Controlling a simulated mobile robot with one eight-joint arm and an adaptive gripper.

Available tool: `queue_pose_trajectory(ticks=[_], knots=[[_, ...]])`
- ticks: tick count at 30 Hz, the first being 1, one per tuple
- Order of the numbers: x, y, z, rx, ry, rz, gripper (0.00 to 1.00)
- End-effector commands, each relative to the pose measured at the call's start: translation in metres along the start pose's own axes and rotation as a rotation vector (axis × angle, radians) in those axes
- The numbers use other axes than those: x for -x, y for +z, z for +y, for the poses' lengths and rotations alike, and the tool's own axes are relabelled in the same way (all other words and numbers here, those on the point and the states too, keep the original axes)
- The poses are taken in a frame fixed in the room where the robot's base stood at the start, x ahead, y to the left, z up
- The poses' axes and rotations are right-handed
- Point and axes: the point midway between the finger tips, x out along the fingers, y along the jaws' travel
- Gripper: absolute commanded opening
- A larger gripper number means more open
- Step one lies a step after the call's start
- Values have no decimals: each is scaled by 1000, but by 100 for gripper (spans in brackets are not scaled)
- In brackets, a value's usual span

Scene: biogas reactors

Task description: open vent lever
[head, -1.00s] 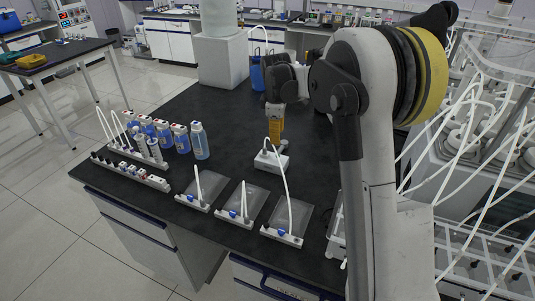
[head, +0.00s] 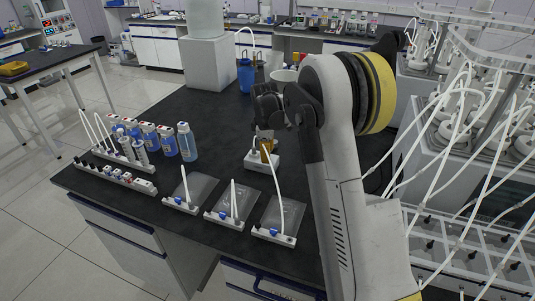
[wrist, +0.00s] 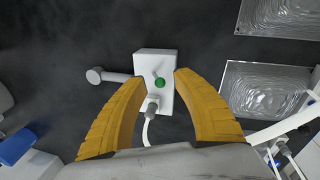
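A small white box (head: 262,162) stands on the black bench top, with a white tube rising from it. In the wrist view the box (wrist: 147,68) shows a round green knob (wrist: 160,83) with a thin short lever beside it. A white rod with a round end (wrist: 95,75) sticks out from its left side. My gripper (wrist: 160,78) is open, its yellow fingers (wrist: 115,118) spread to either side of the box's near part, above it. Nothing is between the fingers except the box below. In the head view my gripper (head: 268,148) is just above and behind the box.
Several clear bags with white clamp bars (head: 230,205) lie in front of the box. Blue-labelled bottles (head: 187,142) and a rack stand at left. Tubed reactors (head: 470,110) stand at right.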

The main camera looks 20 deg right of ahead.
Motion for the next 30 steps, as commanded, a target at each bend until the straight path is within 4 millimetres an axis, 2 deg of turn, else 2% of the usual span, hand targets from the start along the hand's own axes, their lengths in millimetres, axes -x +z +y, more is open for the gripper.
queue_pose_trajectory(ticks=[1, 3, 30], knots=[[0, 0, 0, 0, 0, 0, 22], [0, 0, 0, 0, 0, 0, 1], [0, 1, 3, -3, -46, 8, 0]])
